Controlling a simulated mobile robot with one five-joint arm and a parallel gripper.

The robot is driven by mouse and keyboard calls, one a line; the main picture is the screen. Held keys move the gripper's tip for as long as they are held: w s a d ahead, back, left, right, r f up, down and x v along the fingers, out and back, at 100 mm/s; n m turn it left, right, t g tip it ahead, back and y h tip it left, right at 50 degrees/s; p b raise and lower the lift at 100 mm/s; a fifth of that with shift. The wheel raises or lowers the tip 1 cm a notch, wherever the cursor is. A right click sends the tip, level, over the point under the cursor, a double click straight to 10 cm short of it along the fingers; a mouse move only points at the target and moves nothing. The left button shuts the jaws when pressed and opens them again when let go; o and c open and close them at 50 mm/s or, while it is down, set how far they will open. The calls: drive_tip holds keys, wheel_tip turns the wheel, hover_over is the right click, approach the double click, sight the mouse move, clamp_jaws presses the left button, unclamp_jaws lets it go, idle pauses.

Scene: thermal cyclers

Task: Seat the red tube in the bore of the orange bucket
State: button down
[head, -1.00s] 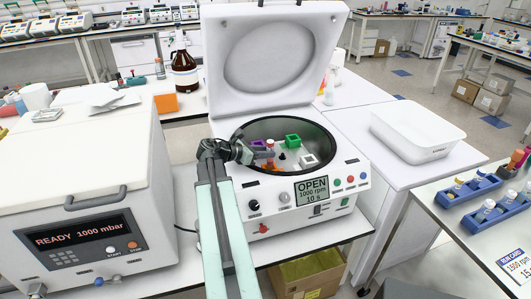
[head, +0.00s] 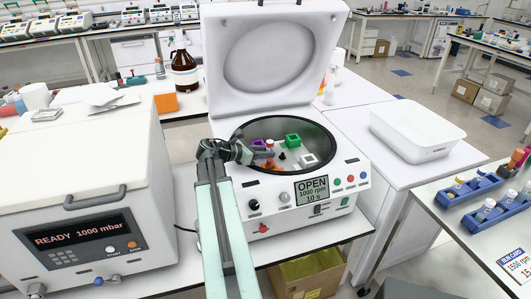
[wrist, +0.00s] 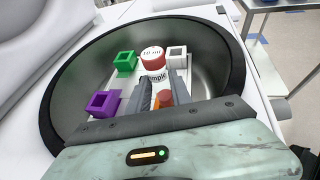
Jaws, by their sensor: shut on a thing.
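The red-capped tube (wrist: 153,56) with a white "Sample" label is between the two fingers of my gripper (wrist: 163,88). The gripper is shut on it; its cap sticks out beyond the fingers. The tube also shows in the head view (head: 269,143), over the front left of the open centrifuge bowl. The orange bucket (head: 270,166) shows only as a small patch below the tube, close to the bowl's near rim. The fingers and tube hide most of the bucket and its bore. I cannot tell whether the tube's lower end is inside the bore.
The rotor also carries a green bucket (wrist: 125,62), a white bucket (wrist: 177,58) and a purple bucket (wrist: 103,104). The bowl wall (wrist: 215,65) curves close around them. The raised centrifuge lid (head: 270,55) stands behind. A white vacuum unit (head: 85,215) stands at left.

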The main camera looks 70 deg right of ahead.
drive_tip(key=shift+f+b, duration=0.85)
drive_tip(key=shift+f, duration=0.05)
drive_tip(key=shift+r+p, duration=0.85)
drive_tip(key=shift+f+b, duration=0.8)
drive_tip(key=shift+f, duration=0.05)
idle(0.6)
drive_tip(key=c, duration=1.1)
unclamp_jaws()
